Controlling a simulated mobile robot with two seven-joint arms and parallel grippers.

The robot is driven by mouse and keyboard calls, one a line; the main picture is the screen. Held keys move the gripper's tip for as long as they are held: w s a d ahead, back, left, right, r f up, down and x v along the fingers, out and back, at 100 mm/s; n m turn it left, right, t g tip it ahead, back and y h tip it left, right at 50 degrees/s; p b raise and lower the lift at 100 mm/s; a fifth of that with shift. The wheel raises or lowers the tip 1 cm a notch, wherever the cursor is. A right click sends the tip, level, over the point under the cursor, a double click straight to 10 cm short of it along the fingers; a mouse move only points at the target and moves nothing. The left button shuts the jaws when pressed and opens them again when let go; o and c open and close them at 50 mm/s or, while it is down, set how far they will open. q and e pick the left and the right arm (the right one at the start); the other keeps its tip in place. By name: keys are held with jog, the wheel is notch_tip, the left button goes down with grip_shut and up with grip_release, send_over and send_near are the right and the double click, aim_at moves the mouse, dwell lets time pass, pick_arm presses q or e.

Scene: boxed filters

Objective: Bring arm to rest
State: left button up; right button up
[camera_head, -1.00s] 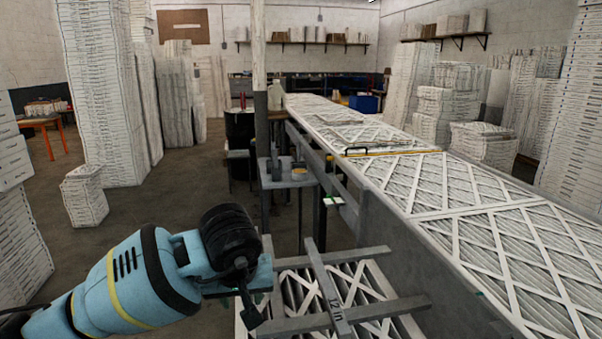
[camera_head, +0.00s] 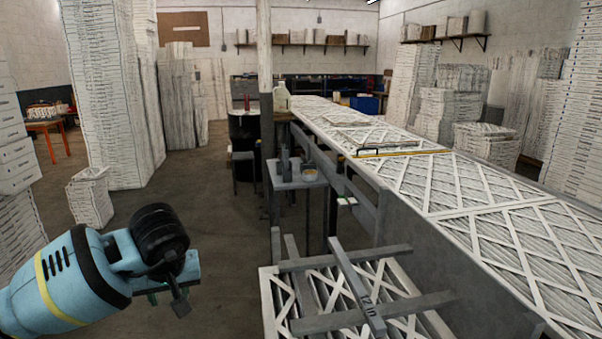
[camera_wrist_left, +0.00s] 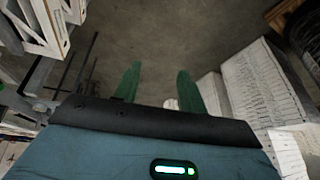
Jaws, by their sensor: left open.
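My left arm comes in from the lower left of the head view, light blue with a black wrist joint. Its gripper (camera_head: 168,290) hangs at the arm's end, left of the filter rack and clear of it. In the left wrist view the two green fingers (camera_wrist_left: 158,88) stand apart with bare floor between and beyond them, so the gripper is open and empty. In the head view the fingers are mostly hidden behind the wrist. My right gripper does not show.
A rack of filters (camera_head: 280,303) with grey bars stands right of the gripper. A long conveyor (camera_head: 398,228) bearing filters runs along the right. A small grey stand (camera_head: 290,181) is beyond the rack. Box stacks (camera_head: 98,90) and a small stack (camera_head: 90,200) stand left. The floor (camera_head: 215,220) between is clear.

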pick_arm(q)
jog(key=s+a+n+g+y, duration=0.1)
jog(key=s+a+n+y, duration=0.15)
jog(key=a, duration=1.35)
jog(key=s+d+f+n+g+h, duration=0.1)
jog(key=s+d+f+n+h, duration=0.7)
jog(key=d, duration=0.3)
jog(key=s+d+f+n+h, duration=0.6)
jog(key=d+f+n+h, duration=0.1)
jog(key=d+f+h, duration=0.25)
jog(key=s+a+f+m+t+y, duration=0.2)
jog(key=s+a+f+m+y, duration=0.5)
jog(key=m, duration=1)
jog(key=s+a+f+m+t+y, duration=0.3)
jog(key=s+a+f+m, duration=0.85)
jog(key=m, duration=0.45)
jog(key=s+d+r+n+t+p, duration=0.1)
jog(key=d+n, duration=0.7)
jog(key=d, duration=1)
jog(key=shift+s+d+r+n+t+p, duration=0.3)
jog(key=shift+s+n+t, duration=0.1)
jog(key=shift+s, duration=0.3)
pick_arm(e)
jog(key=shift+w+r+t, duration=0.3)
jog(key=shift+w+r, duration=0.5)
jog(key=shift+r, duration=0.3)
